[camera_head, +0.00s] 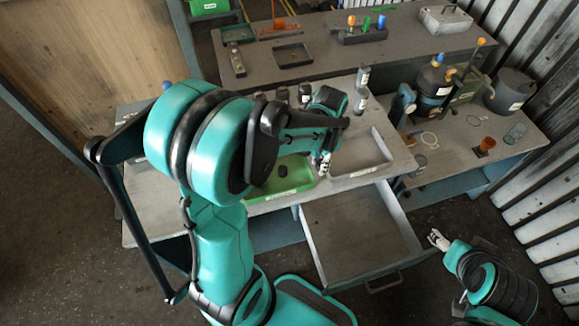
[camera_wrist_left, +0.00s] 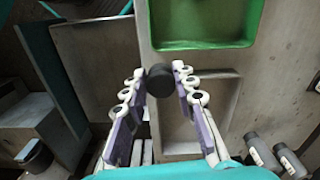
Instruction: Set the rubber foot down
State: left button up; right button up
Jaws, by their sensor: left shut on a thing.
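The rubber foot (camera_wrist_left: 159,80) is a small black cylinder between the fingertips of my left gripper (camera_wrist_left: 160,86) in the wrist view. The gripper is shut on it. In the head view my left gripper (camera_head: 324,165) points down between the green tray (camera_head: 262,191) and the grey tray (camera_head: 388,158); I cannot make out the held foot there. Another small dark round piece (camera_head: 283,171) lies in the green tray. The green tray also shows in the wrist view (camera_wrist_left: 200,43), beyond the fingertips. My right gripper (camera_head: 438,240) is low at the right, away from the bench; its opening is unclear.
An open, empty-looking drawer (camera_head: 350,235) juts out below the bench. Several bottles (camera_head: 362,77) stand behind the grey tray. A side bench with a dark pot (camera_head: 509,90) and an orange cup (camera_head: 484,146) is at right. A back table (camera_head: 330,60) holds boxes and a peg rack.

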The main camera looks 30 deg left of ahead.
pick_arm(q)
jog(key=b, duration=0.2)
send_over(297, 170)
notch_tip(297, 170, down, 5)
jog(key=shift+f, duration=0.2)
notch_tip(297, 170, down, 3)
jog(key=shift+f+b, duration=0.15)
jog(key=shift+b, duration=0.2)
jog(key=shift+f, duration=0.3)
jog(key=shift+f, duration=0.15)
jog(key=o, duration=1)
jog(key=shift+c, duration=0.2)
